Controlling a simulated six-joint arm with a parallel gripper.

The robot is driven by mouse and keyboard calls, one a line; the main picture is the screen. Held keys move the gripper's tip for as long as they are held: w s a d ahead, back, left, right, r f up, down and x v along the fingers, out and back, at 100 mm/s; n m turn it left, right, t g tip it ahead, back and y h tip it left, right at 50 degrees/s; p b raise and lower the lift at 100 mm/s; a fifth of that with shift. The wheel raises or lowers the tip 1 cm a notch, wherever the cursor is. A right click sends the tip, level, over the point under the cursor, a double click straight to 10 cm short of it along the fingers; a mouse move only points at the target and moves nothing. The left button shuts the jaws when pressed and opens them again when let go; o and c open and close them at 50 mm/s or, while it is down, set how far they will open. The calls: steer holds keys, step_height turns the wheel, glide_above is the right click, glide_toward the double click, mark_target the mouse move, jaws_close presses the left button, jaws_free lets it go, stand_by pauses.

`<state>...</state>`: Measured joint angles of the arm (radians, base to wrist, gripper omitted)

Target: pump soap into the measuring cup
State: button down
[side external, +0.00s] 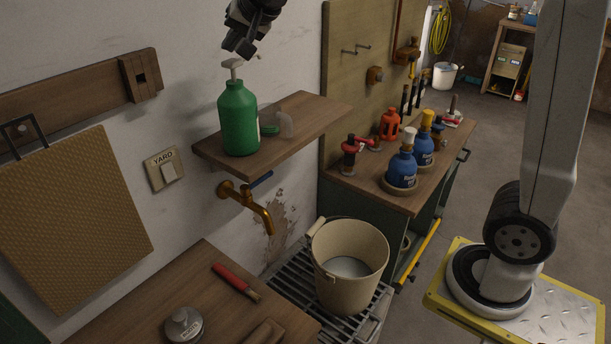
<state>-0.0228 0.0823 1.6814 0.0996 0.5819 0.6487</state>
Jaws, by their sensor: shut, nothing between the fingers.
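A green soap bottle (239,120) with a pale pump head (232,66) stands upright on the wooden wall shelf (308,122). My gripper (239,49) is shut and empty, pointing down just above the pump head. I cannot tell whether it touches the head. A small clear vessel (287,123), which may be the measuring cup, is on the shelf to the right of the bottle. Something green shows at its left side, partly behind the bottle. Its markings and contents cannot be made out.
A brass tap (249,205) juts from the wall below the shelf. A beige bucket (347,265) stands on a metal grate. A wooden bench (200,272) holds a red-handled tool (236,282). Blue bottles (401,172) stand on the right cabinet.

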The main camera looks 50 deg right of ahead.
steer(key=shift+r, duration=0.15)
steer(key=shift+r, duration=2.35)
stand_by(0.9)
step_height(320, 180, up, 4)
steer(key=shift+f, duration=0.1)
stand_by(0.4)
steer(key=shift+f, duration=0.2)
steer(key=shift+f, duration=4.2)
steer(key=shift+f, duration=0.45)
